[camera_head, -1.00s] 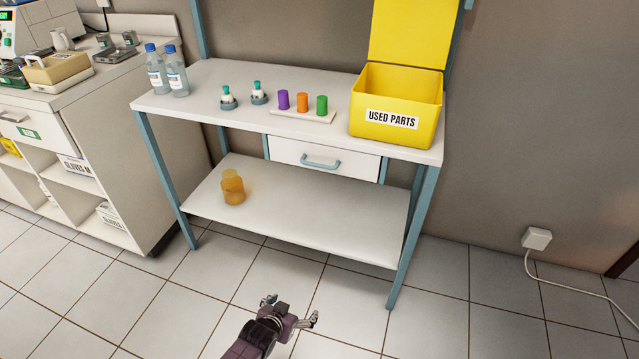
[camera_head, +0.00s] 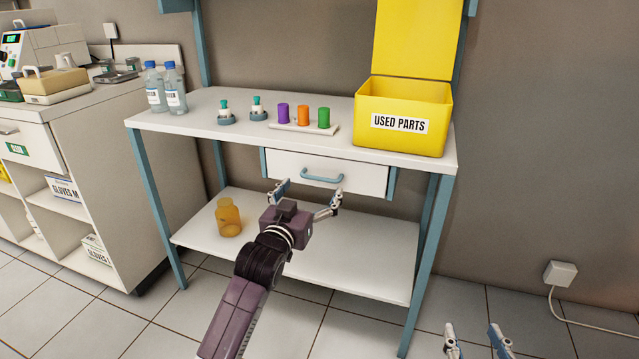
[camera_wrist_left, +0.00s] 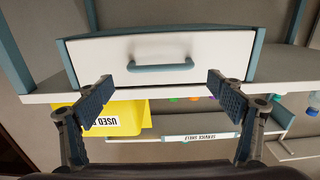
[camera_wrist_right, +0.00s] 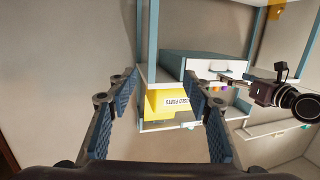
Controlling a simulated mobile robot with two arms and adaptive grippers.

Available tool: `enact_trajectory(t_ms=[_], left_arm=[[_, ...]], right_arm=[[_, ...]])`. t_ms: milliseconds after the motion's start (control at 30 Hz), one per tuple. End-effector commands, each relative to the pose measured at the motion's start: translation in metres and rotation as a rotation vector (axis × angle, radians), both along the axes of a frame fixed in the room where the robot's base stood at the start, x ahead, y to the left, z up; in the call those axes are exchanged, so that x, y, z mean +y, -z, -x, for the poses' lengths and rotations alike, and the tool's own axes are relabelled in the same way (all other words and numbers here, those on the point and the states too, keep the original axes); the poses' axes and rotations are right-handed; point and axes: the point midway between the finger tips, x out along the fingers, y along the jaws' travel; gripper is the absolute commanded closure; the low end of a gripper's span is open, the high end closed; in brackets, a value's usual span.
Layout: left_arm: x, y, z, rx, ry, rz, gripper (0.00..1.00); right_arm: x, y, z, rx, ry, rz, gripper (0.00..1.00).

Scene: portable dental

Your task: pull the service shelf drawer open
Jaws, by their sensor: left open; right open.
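The service shelf drawer (camera_head: 352,178) is a white front with a blue bar handle (camera_head: 322,176), under the shelf's upper board. It appears shut. My left gripper (camera_head: 308,196) is open and empty, just in front of and slightly below the handle in the head view. In the left wrist view the handle (camera_wrist_left: 160,66) lies beyond and between the open fingertips (camera_wrist_left: 160,92), apart from them. My right gripper (camera_head: 476,334) is open and empty, low at the bottom right of the head view, away from the drawer. In the right wrist view the drawer (camera_wrist_right: 206,67) shows in the distance.
A yellow used parts bin (camera_head: 402,112), a rack (camera_head: 303,128) with coloured cylinders and two clear bottles (camera_head: 165,88) stand on the upper board. An amber bottle (camera_head: 228,218) stands on the lower shelf (camera_head: 350,262). Blue legs (camera_head: 424,265) frame the unit.

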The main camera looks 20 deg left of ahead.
Motion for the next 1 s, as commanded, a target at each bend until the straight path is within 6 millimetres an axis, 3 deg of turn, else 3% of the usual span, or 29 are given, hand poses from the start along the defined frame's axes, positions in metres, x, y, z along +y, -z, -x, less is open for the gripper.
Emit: enact_trajectory(t_ms=[300,500,900,1000], left_arm=[[-0.002,0.002,-0.04,0.0,0.0,0.0,0.14],[-0.002,0.001,-0.055,0.0,0.001,0.0,0.14],[-0.002,0.001,-0.059,0.001,0.001,0.0,0.14],[-0.002,0.001,-0.059,0.001,0.001,0.0,0.22]], right_arm=[[0.009,-0.059,-0.002,-0.271,-0.017,-0.071,0.54],[0.01,-0.084,0.003,-0.379,-0.023,-0.099,0.54],[0.011,-0.093,0.005,-0.418,-0.025,-0.11,0.54],[0.011,-0.093,0.005,-0.417,-0.025,-0.109,0.54]])
